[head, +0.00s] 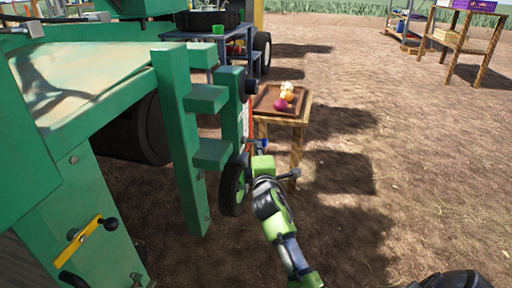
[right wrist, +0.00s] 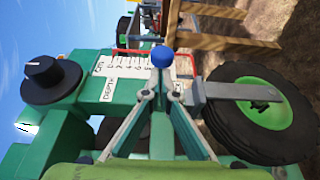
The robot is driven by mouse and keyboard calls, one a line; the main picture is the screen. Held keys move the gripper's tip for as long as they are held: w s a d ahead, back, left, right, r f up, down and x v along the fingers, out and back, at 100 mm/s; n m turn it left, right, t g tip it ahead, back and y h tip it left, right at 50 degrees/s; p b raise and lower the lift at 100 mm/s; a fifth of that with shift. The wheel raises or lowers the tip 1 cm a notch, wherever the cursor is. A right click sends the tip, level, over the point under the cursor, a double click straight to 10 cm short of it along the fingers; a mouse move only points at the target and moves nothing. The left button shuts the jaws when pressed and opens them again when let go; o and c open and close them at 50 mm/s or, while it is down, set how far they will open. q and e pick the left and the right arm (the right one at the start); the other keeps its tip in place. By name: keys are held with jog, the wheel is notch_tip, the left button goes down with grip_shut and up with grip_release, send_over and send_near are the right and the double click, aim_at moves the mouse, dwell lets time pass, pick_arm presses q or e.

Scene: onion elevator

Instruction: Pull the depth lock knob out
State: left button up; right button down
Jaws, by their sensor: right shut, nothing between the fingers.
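A round blue knob (right wrist: 162,56) sits by the white depth scale (right wrist: 122,78) on the green machine in the right wrist view. It shows small in the head view (head: 262,145). A large black knob (right wrist: 50,77) with a white mark stands to its left. Which one is the depth lock knob is not labelled. My right gripper (right wrist: 160,84) is shut and empty, its fingertips meeting just below the blue knob in the picture. Whether they touch it I cannot tell. In the head view my right gripper (head: 262,158) is beside the machine's green upright. My left gripper is out of view.
A wheel with a green hub (right wrist: 265,112) and a grey lever (right wrist: 238,90) lie right of the fingers. A small wooden table (head: 300,118) with a tray of onions stands beyond. A yellow handle (head: 85,240) is at lower left. Open dirt ground lies right.

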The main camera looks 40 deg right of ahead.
jog(key=shift+s+d, duration=0.2)
jog(key=v, duration=1.2)
jog(key=shift+a, duration=0.2)
jog(key=shift+w, duration=0.2)
jog(key=shift+s+f, duration=0.1)
